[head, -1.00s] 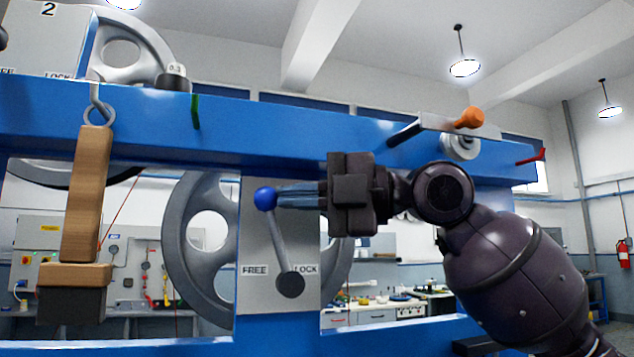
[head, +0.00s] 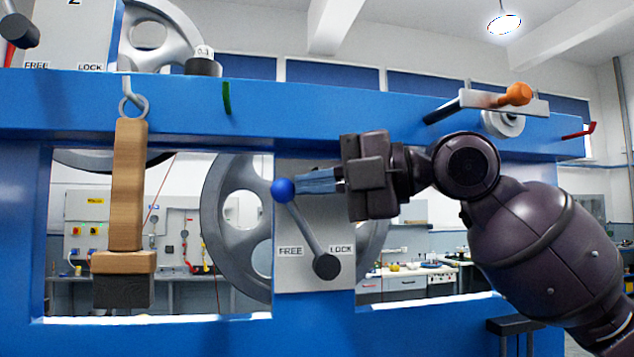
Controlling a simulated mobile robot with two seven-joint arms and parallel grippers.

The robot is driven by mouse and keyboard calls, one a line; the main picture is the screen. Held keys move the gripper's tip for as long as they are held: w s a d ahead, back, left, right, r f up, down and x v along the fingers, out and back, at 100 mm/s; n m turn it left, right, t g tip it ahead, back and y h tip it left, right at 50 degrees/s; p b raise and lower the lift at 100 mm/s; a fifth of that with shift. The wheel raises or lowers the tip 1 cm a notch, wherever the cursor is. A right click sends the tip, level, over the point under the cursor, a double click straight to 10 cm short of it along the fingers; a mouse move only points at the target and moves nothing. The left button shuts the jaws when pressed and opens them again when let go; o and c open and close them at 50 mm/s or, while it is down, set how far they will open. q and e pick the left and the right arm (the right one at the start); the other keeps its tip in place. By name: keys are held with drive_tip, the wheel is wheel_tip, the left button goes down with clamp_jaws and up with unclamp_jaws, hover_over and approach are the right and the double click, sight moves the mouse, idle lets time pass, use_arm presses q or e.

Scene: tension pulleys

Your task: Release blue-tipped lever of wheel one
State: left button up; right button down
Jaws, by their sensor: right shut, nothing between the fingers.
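The blue-tipped lever (head: 305,228) is on a grey panel (head: 315,281) in front of the lower spoked wheel (head: 221,220). Its pivot is the dark round hub at the bottom, and it leans up and left, toward the side marked FREE; LOCK is marked on the right. My right gripper (head: 316,182) is shut and empty. Its fingertips point left and sit against or just right of the blue ball (head: 284,190); contact is hard to tell from this angle. My left gripper is out of view.
A blue beam (head: 350,105) crosses above the lever. A wooden block (head: 128,185) hangs from a hook at left. An orange-tipped handle (head: 517,94) is on the beam above my right arm. An upper wheel (head: 166,35) stands at top left.

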drive_tip(key=shift+s, duration=0.1)
drive_tip(key=b+v, duration=0.1)
drive_tip(key=v, duration=0.9)
drive_tip(key=shift+d+b, duration=0.35)
drive_tip(key=shift+d, duration=0.05)
